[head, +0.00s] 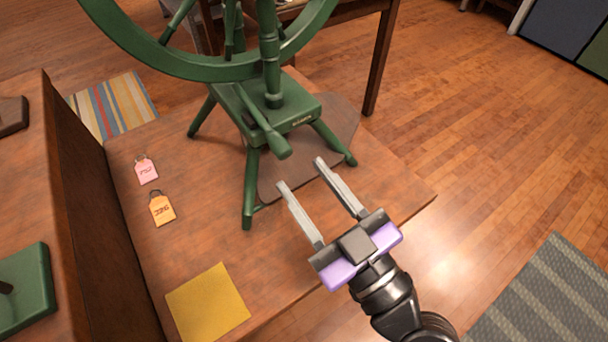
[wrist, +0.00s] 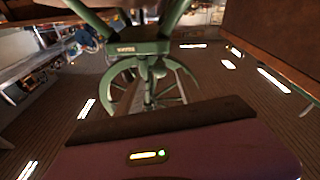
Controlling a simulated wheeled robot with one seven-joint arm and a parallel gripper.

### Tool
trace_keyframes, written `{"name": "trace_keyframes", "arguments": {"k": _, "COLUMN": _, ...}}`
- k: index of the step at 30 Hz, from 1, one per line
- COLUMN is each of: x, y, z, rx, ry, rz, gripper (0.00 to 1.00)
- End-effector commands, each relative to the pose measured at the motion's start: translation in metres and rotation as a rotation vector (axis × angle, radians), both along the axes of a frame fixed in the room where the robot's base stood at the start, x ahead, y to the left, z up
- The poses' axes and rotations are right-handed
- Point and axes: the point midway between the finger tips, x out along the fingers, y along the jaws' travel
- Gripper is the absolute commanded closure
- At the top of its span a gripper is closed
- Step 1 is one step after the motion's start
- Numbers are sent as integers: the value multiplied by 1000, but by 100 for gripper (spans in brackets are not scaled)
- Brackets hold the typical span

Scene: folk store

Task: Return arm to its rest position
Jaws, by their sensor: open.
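My gripper (head: 299,173) is open, with its two grey fingers spread apart and nothing between them. It reaches over the front right edge of the wooden table (head: 300,281), its fingers pointing toward the green spinning wheel (head: 268,105). The spinning wheel stands on the table on splayed legs, just beyond the fingertips. In the wrist view the green wheel frame (wrist: 150,48) shows at the top middle, behind the purple gripper body (wrist: 190,152). The fingertips are not clearly seen in the wrist view.
A pink tag (head: 146,171), an orange tag (head: 161,210) and a yellow cloth square (head: 207,303) lie on the table. A wooden partition (head: 85,190) stands at left. Open floor (head: 480,130) lies to the right, with a grey striped rug (head: 555,300) at lower right.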

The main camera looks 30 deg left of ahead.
Motion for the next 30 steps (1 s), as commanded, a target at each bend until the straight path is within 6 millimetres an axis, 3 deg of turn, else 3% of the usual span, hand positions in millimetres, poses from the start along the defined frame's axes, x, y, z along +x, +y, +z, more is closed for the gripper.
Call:
{"name": "trace_keyframes", "arguments": {"k": 23, "x": 2, "y": 0, "z": 1, "rx": 19, "ry": 34, "rz": -1, "gripper": 56}}
{"name": "trace_keyframes", "arguments": {"k": 30, "x": 33, "y": -26, "z": 7, "rx": 109, "ry": 163, "rz": -159, "gripper": 56}}
